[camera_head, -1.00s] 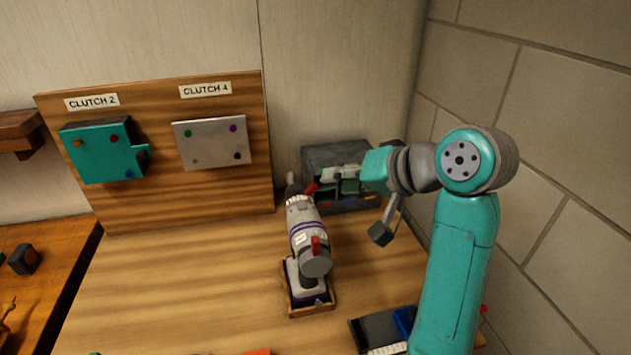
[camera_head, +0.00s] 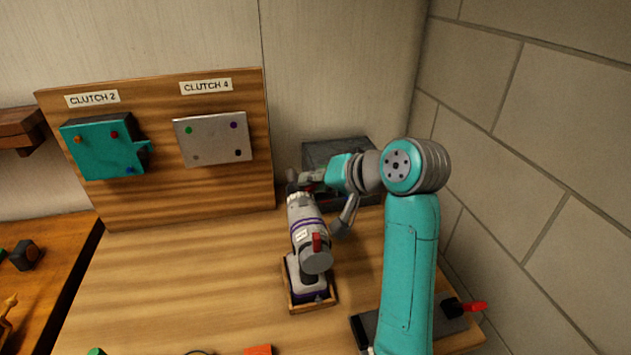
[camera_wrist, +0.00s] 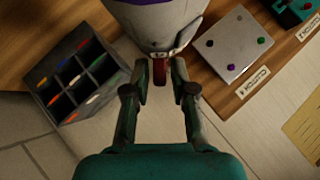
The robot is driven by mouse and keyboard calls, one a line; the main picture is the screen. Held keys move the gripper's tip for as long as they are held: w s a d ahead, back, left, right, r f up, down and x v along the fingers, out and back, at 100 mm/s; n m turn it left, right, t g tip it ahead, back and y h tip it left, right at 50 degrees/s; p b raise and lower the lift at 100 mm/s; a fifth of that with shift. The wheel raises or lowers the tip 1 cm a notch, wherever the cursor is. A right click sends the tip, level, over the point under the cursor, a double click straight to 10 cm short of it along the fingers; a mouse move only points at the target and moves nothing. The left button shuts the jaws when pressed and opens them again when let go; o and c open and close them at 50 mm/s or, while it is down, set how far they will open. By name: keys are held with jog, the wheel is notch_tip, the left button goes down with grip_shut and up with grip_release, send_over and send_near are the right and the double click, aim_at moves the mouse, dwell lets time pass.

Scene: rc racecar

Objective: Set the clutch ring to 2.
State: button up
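The grey and white drill (camera_head: 305,225) with purple bands stands in a wooden holder (camera_head: 320,305) on the bench. Its pale clutch ring (camera_head: 299,197) is near the nose end; the ring also shows in the wrist view (camera_wrist: 166,51), its numbers too small to read. My gripper (camera_wrist: 160,72) is at the drill's nose, its two fingertips apart on either side of it, close to the ring. Contact cannot be told. In the head view my arm partly hides the nose.
A wooden board carries a teal block (camera_head: 100,148) under a CLUTCH 2 label (camera_head: 93,98) and a grey plate (camera_head: 213,139) under a CLUTCH 4 label (camera_head: 206,86). A dark compartment bin (camera_wrist: 70,80) stands behind the drill.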

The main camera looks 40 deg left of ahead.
grip_shut()
jog(key=shift+s+a+r+n+t+h, duration=0.2)
jog(key=shift+n+t+h, duration=0.1)
jog(key=shift+t+h, duration=0.1)
jog(key=shift+o, duration=2.4)
grip_release()
jog(key=shift+d, duration=0.1)
jog(key=v, duration=1.2)
